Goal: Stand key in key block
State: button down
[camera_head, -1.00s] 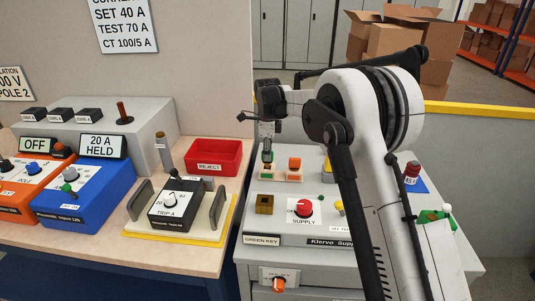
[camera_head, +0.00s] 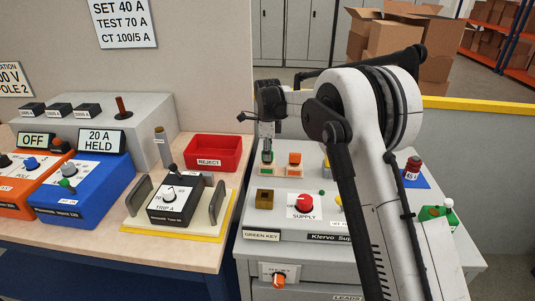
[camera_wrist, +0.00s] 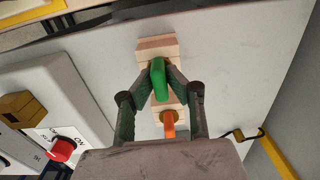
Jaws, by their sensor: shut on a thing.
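The green key (camera_wrist: 158,80) is between the two fingers of my gripper (camera_wrist: 158,92), which is shut on it. In the wrist view it is over the far part of a pale wooden block (camera_wrist: 156,46); whether it is seated in the block I cannot tell. In the head view my gripper (camera_head: 267,147) points down at the left of the wooden block, beside the orange key (camera_head: 294,159). A brass block (camera_head: 264,199) sits to the front left, above a GREEN KEY label; it also shows in the wrist view (camera_wrist: 20,114).
A red SUPPLY knob (camera_head: 304,203) is right of the brass block on the grey cabinet. A red REJECT bin (camera_head: 214,152) and the TRIP A unit (camera_head: 172,199) stand on the bench at left. A red-capped item (camera_head: 412,167) sits on a blue patch at right.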

jog(key=shift+f, duration=0.1)
jog(key=c, duration=1.6)
grip_release()
jog(key=shift+c, duration=0.2)
notch_tip(320, 180, up, 12)
jog(key=s+d+r+n+t, duration=0.1)
jog(key=s+d+r+n, duration=0.3)
jog(key=s, duration=0.3)
jog(key=s+d+r+n+t, duration=0.1)
jog(key=s+d+r+n, duration=0.1)
jog(key=s+d+r, duration=0.3)
jog(key=s+d+r+n+t, duration=0.1)
jog(key=s+d+r+n, duration=0.2)
jog(key=s+d, duration=0.4)
jog(key=s+d+f+n+t, duration=0.1)
jog(key=s+d+f+n, duration=0.1)
jog(key=s, duration=0.7)
jog(key=s+d+f+n+t, duration=0.1)
jog(key=s+d+f+n, duration=0.2)
jog(key=s, duration=0.5)
jog(key=s+d+f+n+t, duration=0.2)
jog(key=s+f+n, duration=0.2)
jog(key=s, duration=0.5)
notch_tip(320, 180, down, 2)
jog(key=shift+s+d+n, duration=0.3)
jog(key=shift+d, duration=0.05)
